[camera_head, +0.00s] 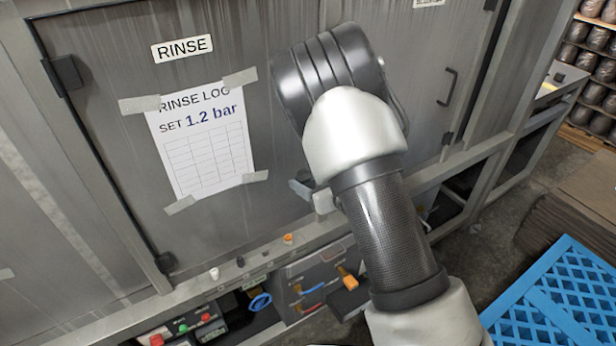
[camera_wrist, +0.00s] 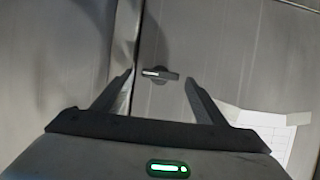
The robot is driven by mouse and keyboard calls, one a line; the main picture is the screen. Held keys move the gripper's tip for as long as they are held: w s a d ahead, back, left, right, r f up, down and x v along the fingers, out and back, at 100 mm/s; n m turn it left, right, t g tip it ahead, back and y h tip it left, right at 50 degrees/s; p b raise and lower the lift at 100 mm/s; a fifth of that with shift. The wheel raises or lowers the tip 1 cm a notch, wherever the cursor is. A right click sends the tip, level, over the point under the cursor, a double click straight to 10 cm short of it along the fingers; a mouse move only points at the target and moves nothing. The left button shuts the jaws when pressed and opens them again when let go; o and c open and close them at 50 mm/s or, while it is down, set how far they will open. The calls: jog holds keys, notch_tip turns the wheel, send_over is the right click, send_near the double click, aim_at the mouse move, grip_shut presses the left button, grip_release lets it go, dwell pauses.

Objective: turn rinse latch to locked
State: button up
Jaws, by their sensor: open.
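The rinse latch (camera_wrist: 160,74) is a small dark handle on the grey rinse door, in the upper middle of the wrist view. It lies nearly level in that view, with a pale mark at its left end. My gripper (camera_wrist: 158,82) is open, one finger on each side of the latch. I cannot tell how far the fingertips are from the door, and nothing is between them. In the head view the rinse door (camera_head: 100,60) carries a RINSE label (camera_head: 182,48). My arm hides the latch and gripper there.
A taped rinse log sheet (camera_head: 203,150) hangs on the door and shows at the right of the wrist view (camera_wrist: 265,130). A door handle (camera_head: 449,87) sticks out on the panel to the right. Buttons and hoses sit below the door.

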jog(key=c, duration=1.1)
jog(key=shift+o, duration=0.2)
